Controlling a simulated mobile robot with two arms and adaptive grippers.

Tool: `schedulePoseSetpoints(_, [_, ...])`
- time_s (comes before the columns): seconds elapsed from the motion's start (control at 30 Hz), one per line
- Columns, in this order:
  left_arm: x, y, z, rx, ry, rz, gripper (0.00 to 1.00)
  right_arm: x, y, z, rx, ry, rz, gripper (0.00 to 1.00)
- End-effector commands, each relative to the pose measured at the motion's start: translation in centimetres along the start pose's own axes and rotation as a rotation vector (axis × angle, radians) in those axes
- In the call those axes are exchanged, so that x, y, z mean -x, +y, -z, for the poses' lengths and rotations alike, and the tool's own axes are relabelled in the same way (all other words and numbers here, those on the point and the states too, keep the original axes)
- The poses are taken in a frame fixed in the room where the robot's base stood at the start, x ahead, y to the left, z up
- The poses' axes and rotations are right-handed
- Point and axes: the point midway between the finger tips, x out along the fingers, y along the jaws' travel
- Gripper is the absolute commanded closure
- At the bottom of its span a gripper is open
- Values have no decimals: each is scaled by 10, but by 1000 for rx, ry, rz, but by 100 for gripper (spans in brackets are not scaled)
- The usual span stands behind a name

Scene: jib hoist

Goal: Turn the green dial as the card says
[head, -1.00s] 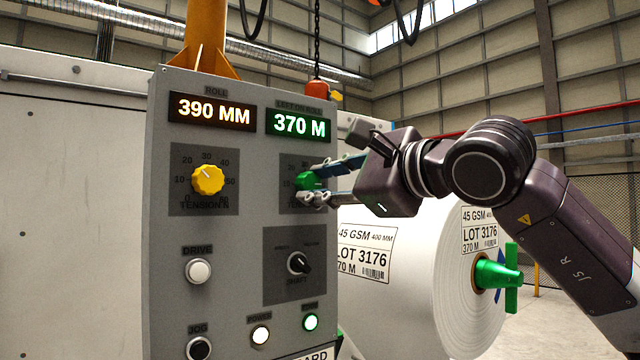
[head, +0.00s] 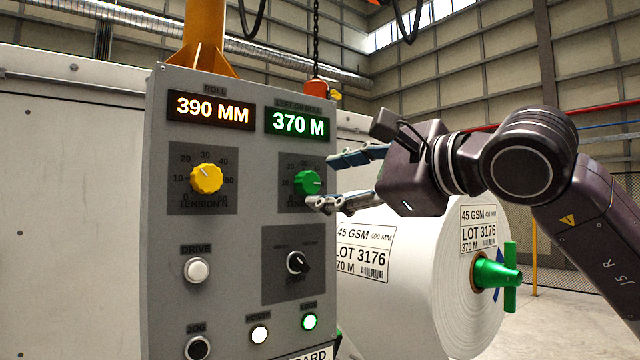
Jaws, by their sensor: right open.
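The green dial (head: 307,183) sits on the right side of the grey control panel (head: 220,235), under the green display reading 370 M. Its pointer mark faces right. My right gripper (head: 324,181) is open, its fingers just right of the dial, one above and one below its height. The lower fingertip overlaps the panel area below the dial; I cannot tell whether it touches. The dial's scale is partly hidden and too dim to read fully. The card with the instruction is not readable here; only a white label edge (head: 312,354) shows at the panel's bottom. My left gripper is not in view.
A yellow dial (head: 206,179) sits left of the green one, under a display reading 390 MM. A black selector (head: 298,262), a drive button (head: 196,270) and lit lamps are below. A large white roll (head: 430,270) with a green core handle (head: 497,274) stands behind my right arm.

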Motion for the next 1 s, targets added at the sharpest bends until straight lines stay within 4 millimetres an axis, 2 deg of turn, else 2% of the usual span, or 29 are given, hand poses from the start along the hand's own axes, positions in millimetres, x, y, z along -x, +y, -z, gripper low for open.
schedulePoseSetpoints(0.03, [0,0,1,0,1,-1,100,13,-2,0,1,-1,4,55])
schedulePoseSetpoints(0.2, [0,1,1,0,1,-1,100,48,-1,1,1,1,3,55])
schedulePoseSetpoints(0.4, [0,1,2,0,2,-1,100,76,0,0,0,0,2,55])
schedulePoseSetpoints(0.6, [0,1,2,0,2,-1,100,83,0,0,0,1,0,55])
schedulePoseSetpoints(1.0, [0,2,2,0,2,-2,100,83,0,0,-1,0,0,55])
